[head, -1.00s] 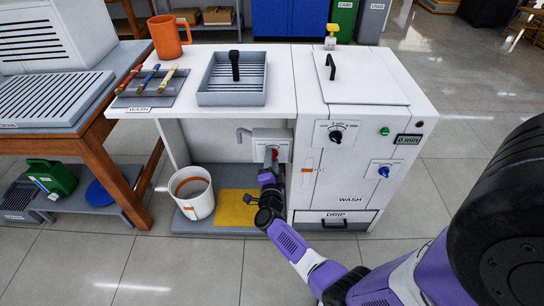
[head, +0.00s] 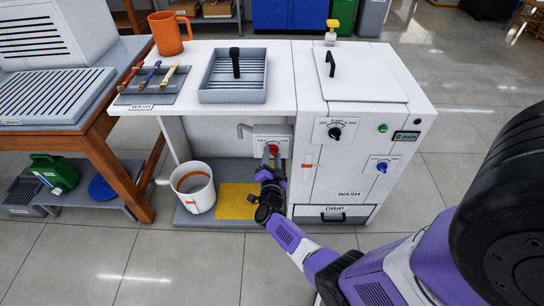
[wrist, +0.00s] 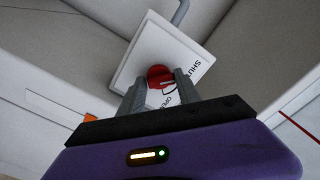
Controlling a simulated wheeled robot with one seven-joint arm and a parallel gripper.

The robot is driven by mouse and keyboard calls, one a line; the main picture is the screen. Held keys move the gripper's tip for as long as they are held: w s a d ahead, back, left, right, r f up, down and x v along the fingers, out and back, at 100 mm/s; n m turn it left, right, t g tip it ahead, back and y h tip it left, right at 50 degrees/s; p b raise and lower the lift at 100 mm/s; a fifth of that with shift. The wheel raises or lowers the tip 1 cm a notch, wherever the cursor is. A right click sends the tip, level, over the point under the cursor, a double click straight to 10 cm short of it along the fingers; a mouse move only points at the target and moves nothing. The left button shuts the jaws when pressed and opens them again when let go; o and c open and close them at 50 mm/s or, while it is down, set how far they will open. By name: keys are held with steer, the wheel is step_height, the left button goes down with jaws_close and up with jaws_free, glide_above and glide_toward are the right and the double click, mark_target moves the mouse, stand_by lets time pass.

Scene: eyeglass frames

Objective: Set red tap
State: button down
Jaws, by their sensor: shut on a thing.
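The red tap (head: 274,149) is a round red knob on a white plate (head: 262,139) under the counter. In the wrist view the red tap (wrist: 159,76) sits between the fingertips of my gripper (wrist: 160,88), which is shut on it. The white plate (wrist: 150,45) carries the words "SHUT" and "OPEN"; part of the lettering and of the knob is hidden by the fingers. In the head view my gripper (head: 271,161) reaches in from the front right and covers the lower part of the plate. A grey spout (head: 243,130) bends out left of the plate.
A white bucket (head: 194,190) with an orange band stands left of the yellow mat (head: 237,201) on the lower shelf. The floor in front is clear.

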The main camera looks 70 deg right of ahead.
steer(key=shift+w+r, duration=0.3)
steer(key=shift+r, duration=0.1)
steer(key=c, duration=0.9)
jaws_free()
steer(key=shift+s+f, duration=0.15)
steer(key=shift+f, duration=0.05)
steer(key=p+v, duration=0.2)
steer(key=v, duration=0.5)
steer(key=shift+s+a, duration=0.1)
steer(key=shift+a, duration=0.25)
